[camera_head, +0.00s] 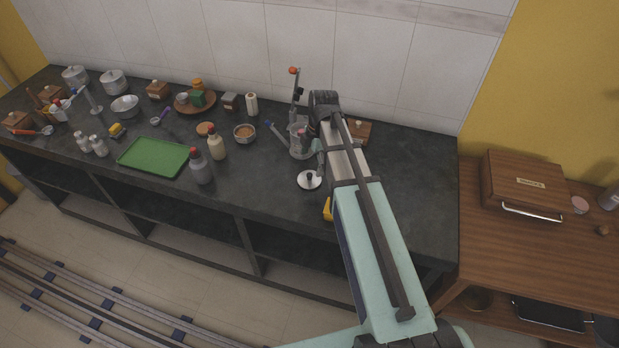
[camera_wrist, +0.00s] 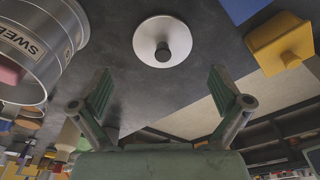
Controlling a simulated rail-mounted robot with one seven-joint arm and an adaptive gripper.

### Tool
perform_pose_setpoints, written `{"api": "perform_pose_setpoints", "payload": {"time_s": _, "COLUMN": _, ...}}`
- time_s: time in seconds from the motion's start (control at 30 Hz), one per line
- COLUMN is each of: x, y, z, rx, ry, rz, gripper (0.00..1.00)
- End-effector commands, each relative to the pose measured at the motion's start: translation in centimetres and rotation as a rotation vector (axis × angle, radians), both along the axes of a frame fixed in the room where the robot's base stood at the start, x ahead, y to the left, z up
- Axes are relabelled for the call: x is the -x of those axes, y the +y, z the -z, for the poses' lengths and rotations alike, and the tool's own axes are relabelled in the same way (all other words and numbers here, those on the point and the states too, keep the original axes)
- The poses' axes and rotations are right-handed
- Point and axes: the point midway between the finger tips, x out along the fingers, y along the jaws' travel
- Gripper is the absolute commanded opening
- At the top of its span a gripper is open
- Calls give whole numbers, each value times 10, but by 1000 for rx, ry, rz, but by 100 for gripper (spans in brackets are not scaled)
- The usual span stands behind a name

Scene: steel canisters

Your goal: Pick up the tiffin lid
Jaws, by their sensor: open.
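The tiffin lid (camera_head: 310,180) is a round, pale metal disc with a dark knob, lying on the dark counter near its front edge. In the wrist view the lid (camera_wrist: 146,44) shows knob towards the camera, centred ahead of the fingertips. My gripper (camera_wrist: 161,88) is open and empty, its two green-padded fingers spread apart, with the lid beyond them and not between them. In the head view my arm hides much of the gripper, which is close to the lid.
A steel canister (camera_wrist: 62,78) lettered "SWEE" stands close at left in the wrist view. A yellow object (camera_wrist: 278,40) lies to the right of the lid. Bottles (camera_head: 201,168) and a green tray (camera_head: 155,157) stand further left on the counter. Bare counter surrounds the lid.

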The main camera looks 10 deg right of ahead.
Motion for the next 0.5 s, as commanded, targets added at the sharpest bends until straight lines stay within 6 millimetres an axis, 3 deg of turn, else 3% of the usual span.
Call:
{"api": "perform_pose_setpoints", "payload": {"time_s": 0.27, "x": 2, "y": 2, "z": 10, "rx": 0, "ry": 1, "rz": 0, "gripper": 100}}
{"api": "perform_pose_setpoints", "payload": {"time_s": 0.5, "x": 7, "y": 8, "z": 33, "rx": 0, "ry": 3, "rz": -1, "gripper": 100}}
